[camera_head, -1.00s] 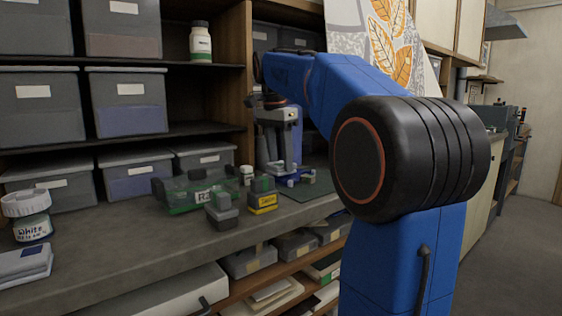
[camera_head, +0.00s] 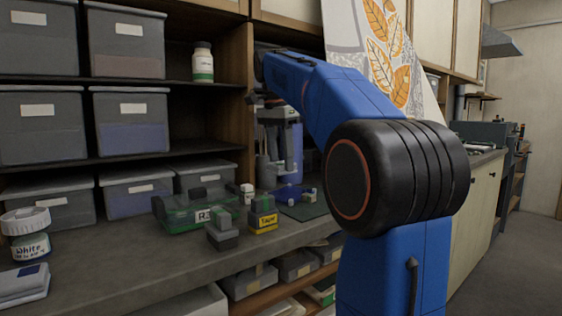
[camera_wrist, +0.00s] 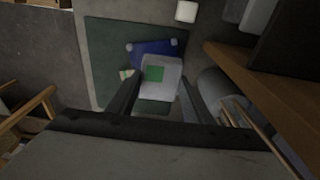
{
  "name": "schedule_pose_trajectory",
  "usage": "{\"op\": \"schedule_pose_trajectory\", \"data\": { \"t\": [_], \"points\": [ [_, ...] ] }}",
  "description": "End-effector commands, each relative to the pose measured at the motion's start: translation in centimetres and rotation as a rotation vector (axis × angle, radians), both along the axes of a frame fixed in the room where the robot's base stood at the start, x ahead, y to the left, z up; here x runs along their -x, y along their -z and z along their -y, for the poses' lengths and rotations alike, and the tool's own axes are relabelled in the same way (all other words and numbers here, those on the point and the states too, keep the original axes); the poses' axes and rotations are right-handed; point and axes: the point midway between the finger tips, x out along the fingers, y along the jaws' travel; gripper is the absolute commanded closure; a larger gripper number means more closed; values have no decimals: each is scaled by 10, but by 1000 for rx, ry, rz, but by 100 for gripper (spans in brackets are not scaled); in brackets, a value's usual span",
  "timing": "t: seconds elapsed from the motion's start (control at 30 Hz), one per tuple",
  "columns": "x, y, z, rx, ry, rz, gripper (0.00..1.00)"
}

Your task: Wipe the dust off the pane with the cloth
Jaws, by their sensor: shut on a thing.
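My gripper (camera_wrist: 157,88) is shut on a pale grey pad with a green square on top, which looks like the cloth (camera_wrist: 170,82). In the wrist view it hangs over the near part of a blue pane (camera_wrist: 150,48) with pale blocks at its corners. The pane lies on a dark green mat (camera_wrist: 105,60). The pad hides part of the pane, and I cannot tell whether they touch. In the head view my gripper (camera_head: 276,150) is above the mat (camera_head: 308,212), with the pane partly hidden behind the tools. Dust is too small to make out.
On the bench, a green case (camera_head: 180,212), a grey block with a green top (camera_head: 222,232) and a yellow tape box (camera_head: 263,220) stand left of the mat. A white paint jar (camera_head: 28,240) stands at far left. Storage bins (camera_head: 125,120) fill the shelves behind. A wooden shelf edge (camera_wrist: 240,62) is close at right.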

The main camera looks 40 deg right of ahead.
Motion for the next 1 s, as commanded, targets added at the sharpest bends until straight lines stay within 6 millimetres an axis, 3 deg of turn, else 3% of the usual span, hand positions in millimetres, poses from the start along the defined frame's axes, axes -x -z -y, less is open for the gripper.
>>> {"op": "schedule_pose_trajectory", "data": {
  "t": [0.53, 1.0],
  "points": [
    [0, -29, 0, 0, 0, 1, 75],
    [0, -30, 0, 0, 0, 1, 75]
  ]
}}
